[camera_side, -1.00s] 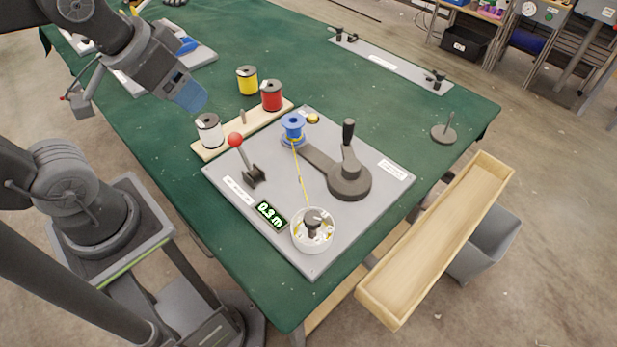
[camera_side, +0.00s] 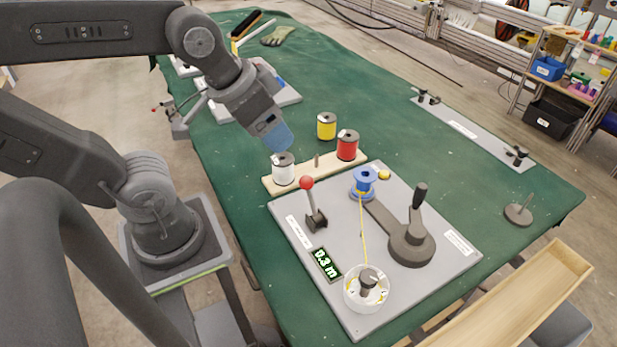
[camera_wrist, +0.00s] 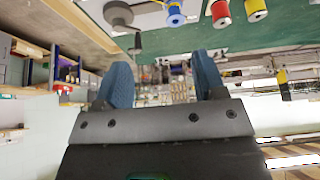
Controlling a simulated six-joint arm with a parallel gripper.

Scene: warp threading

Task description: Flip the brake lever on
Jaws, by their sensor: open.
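The brake lever (camera_side: 311,203) is a thin grey rod with a red ball knob on a dark bracket. It stands near the left corner of the grey board (camera_side: 290,240), roughly upright with a slight lean. My gripper (camera_side: 277,140) is above and behind the white spool, up and left of the lever, and apart from it in the picture. In the wrist view my gripper's two blue fingers (camera_wrist: 160,85) are spread with nothing between them. I cannot make out the lever in the wrist view.
A blue spool (camera_side: 364,182) feeds yellow thread to a white drum (camera_side: 366,290). A dark crank (camera_side: 412,240) and a display reading 0.3 m (camera_side: 325,264) share the board.

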